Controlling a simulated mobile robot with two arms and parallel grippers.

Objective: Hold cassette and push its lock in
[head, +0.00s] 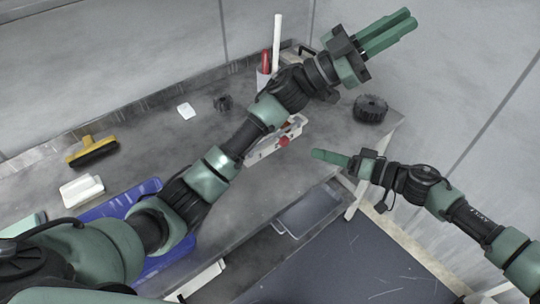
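A pale block-like device with a red round knob (284,141) sits near the table's front edge. It may be the cassette with its lock, but my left arm crosses in front and hides part of it. My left gripper (407,21) is far above and to the right of it, by the wall. Its two green fingers lie side by side with a narrow gap and nothing between them. My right gripper (318,155) is just right of the device, apart from it, pointing left. Its fingers overlap in this view, so its opening is unclear.
The grey table (215,128) holds a yellow-black brush (92,151), a white block (82,191), a blue tray (150,187), a small white piece (186,111), a small dark gear (223,103), a cup with a red item (264,78) and a black ribbed disc (370,109). Walls stand behind.

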